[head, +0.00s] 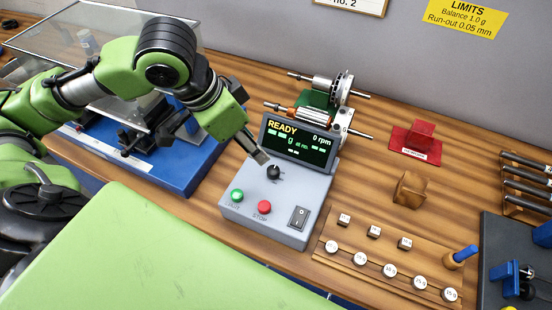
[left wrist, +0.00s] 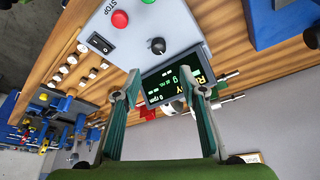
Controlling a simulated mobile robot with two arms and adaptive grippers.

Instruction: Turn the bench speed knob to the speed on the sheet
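The bench speed knob (head: 274,172) is a black dial on top of the grey control box (head: 262,205), below the display. My left gripper (head: 259,155) is over the box, close to the knob in the head view. In the left wrist view its fingers (left wrist: 165,80) are apart with nothing between them, and the knob (left wrist: 158,46) shows beyond the tips. The display (head: 298,143) reads READY and 0 rpm. A framed sheet (head: 356,4) on the wall is cut off, showing only "no. 2". My right gripper is not in view.
Green (head: 237,195) and red (head: 264,207) buttons and a rocker switch (head: 299,217) share the box top. A rotor (head: 343,85) stands behind. A wooden weight tray (head: 320,252) is at right, and a blue-based machine (head: 175,175) at left.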

